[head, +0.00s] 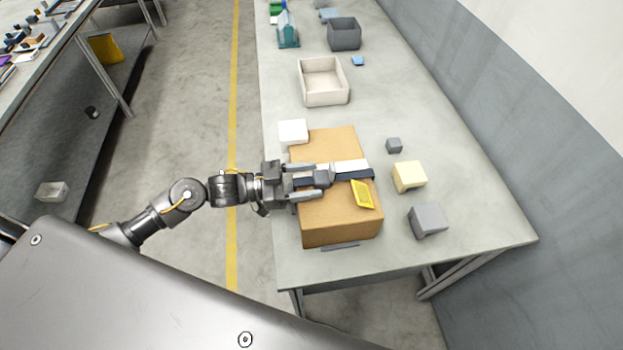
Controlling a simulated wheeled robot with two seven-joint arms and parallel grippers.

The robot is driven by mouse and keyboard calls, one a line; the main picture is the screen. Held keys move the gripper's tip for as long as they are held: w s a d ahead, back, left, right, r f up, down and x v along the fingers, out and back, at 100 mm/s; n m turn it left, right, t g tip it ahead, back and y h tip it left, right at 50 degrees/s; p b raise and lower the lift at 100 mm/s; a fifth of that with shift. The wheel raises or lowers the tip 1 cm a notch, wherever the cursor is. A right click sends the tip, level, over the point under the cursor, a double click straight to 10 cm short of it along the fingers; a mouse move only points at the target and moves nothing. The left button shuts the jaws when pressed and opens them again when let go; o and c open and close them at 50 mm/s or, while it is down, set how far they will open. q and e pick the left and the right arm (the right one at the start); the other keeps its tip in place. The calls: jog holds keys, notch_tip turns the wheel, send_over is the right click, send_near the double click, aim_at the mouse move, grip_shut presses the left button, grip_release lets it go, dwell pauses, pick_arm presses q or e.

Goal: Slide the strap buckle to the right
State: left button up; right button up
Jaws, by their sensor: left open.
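A brown cardboard box (325,221) sits on the grey table. A dark strap (355,174) crosses its top from left to right, beside a white band (352,165). A dark grey block on the strap, which looks like the buckle (322,178), is on the left half of the box top. My left gripper (316,179) reaches in from the left, low over the box. It is open, with one finger on the far side of the buckle and one on the near side. Whether the fingers touch it, I cannot tell. My right gripper is out of view.
A yellow label (362,194) lies on the box. A white block (293,132) stands at its far left corner. A cream block (409,176) and grey blocks (427,220) (394,145) stand to the right. An open beige bin (323,82) is farther back.

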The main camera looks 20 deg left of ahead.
pick_arm(q)
jog(key=b+v, duration=0.2)
jog(key=v, duration=0.7)
jog(key=shift+s+a+b, duration=0.2)
jog(key=shift+a+b, duration=0.1)
jog(key=shift+b, duration=0.1)
